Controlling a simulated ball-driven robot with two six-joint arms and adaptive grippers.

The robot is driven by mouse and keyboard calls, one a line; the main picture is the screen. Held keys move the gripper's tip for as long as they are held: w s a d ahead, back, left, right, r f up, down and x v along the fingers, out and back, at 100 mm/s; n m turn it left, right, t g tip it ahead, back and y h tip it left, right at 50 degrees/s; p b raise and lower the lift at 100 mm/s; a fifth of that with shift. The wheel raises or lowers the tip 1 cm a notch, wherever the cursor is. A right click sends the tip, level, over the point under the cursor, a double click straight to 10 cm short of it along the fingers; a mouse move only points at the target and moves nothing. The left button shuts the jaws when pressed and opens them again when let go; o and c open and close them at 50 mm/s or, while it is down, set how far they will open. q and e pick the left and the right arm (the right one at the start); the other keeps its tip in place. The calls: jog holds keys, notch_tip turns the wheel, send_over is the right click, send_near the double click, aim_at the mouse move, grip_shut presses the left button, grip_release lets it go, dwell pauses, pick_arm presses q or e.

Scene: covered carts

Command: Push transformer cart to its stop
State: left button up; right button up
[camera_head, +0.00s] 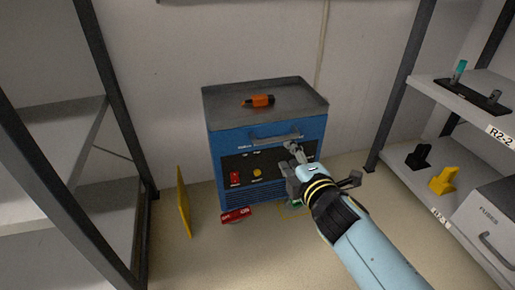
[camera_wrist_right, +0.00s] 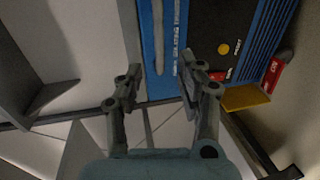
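The blue transformer cart (camera_head: 226,150) stands against the back wall in the head view, with a dark grey top. A grey handle bar (camera_head: 276,136) crosses its upper front. Below the bar is a black panel with a red switch and a yellow button. My right gripper (camera_head: 292,158) is in front of the cart's right half, hiding part of the panel. In the right wrist view its two fingers (camera_wrist_right: 160,70) are spread, with the cart's handle bar (camera_wrist_right: 157,35) seen between them. Whether they touch the bar is unclear. My left gripper is out of view.
An orange-and-black tool (camera_head: 258,101) lies on the cart's top. A red tag (camera_head: 236,214) is at its lower front, and a yellow panel (camera_head: 184,202) stands to its left. Shelving (camera_head: 60,125) stands at left; another rack (camera_head: 470,100) with fuses box stands at right.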

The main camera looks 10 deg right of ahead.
aim_at(278, 140)
jog(key=b+x, duration=0.1)
jog(key=x, duration=0.3)
jog(key=shift+w+f, duration=0.1)
jog(key=shift+w, duration=0.3)
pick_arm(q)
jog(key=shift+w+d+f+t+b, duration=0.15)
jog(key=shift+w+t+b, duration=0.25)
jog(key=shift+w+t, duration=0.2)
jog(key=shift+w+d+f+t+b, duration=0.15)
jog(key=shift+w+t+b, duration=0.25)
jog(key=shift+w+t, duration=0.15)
pick_arm(e)
jog(key=shift+x, duration=2.75)
jog(key=shift+c, duration=0.3)
grip_shut()
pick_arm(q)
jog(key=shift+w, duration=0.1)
pick_arm(e)
jog(key=shift+f, duration=0.1)
